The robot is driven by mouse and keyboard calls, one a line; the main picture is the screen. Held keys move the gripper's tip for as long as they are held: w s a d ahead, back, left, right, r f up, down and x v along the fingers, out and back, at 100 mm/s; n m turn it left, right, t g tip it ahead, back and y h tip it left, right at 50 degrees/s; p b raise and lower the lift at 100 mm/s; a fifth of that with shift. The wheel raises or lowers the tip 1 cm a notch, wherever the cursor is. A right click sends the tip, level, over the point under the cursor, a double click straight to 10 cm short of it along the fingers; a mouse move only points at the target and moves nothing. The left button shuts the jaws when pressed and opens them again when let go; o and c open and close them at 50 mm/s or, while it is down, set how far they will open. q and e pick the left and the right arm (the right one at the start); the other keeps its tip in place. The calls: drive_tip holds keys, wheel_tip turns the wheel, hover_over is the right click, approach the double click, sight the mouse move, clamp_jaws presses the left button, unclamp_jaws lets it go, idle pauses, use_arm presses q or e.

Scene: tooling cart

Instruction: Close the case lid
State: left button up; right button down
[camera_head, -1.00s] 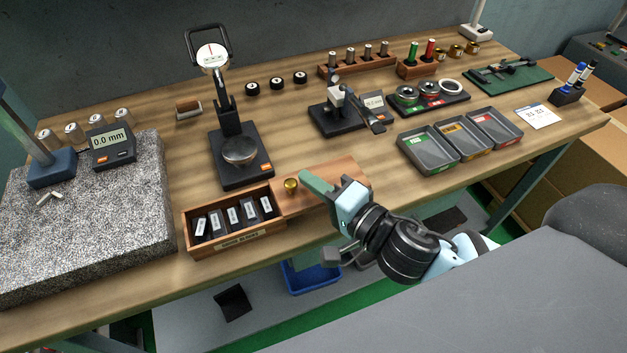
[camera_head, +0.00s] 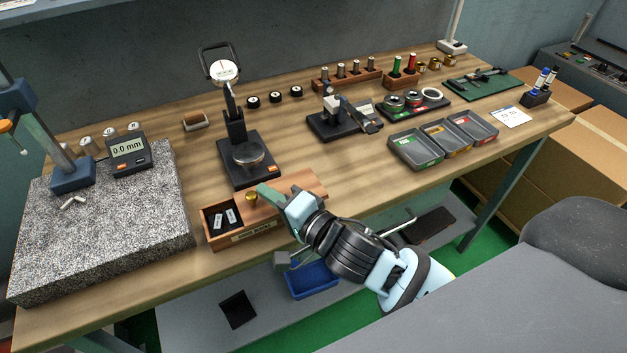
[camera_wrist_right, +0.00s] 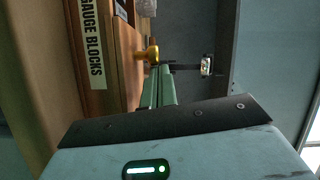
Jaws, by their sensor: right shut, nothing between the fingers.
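The wooden gauge block case (camera_head: 214,240) sits at the table's front edge, with its label also showing in the right wrist view (camera_wrist_right: 92,45). Its sliding wooden lid (camera_head: 309,182) covers the right part and sticks out past the right end. The left part is open, showing dark slots with 2 labelled blocks (camera_head: 225,217). A brass knob (camera_head: 251,196) stands on the lid; it also shows in the wrist view (camera_wrist_right: 152,54). My right gripper (camera_head: 265,190) is shut and empty, its fingertips against or just right of the knob; exact contact is unclear. My left gripper is not in view.
A dial gauge stand (camera_head: 249,172) stands just behind the case. A granite plate (camera_head: 100,225) lies to the left, with bare table between it and the case. Grey trays (camera_head: 416,153) sit to the right. A blue bin (camera_head: 312,281) is below the table.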

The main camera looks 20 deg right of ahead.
sight(238, 206)
drive_tip(key=a, duration=0.6)
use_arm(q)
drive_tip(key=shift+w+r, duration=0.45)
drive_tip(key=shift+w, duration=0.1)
use_arm(e)
drive_tip(key=shift+s+a, duration=0.15)
drive_tip(key=shift+a, duration=0.55)
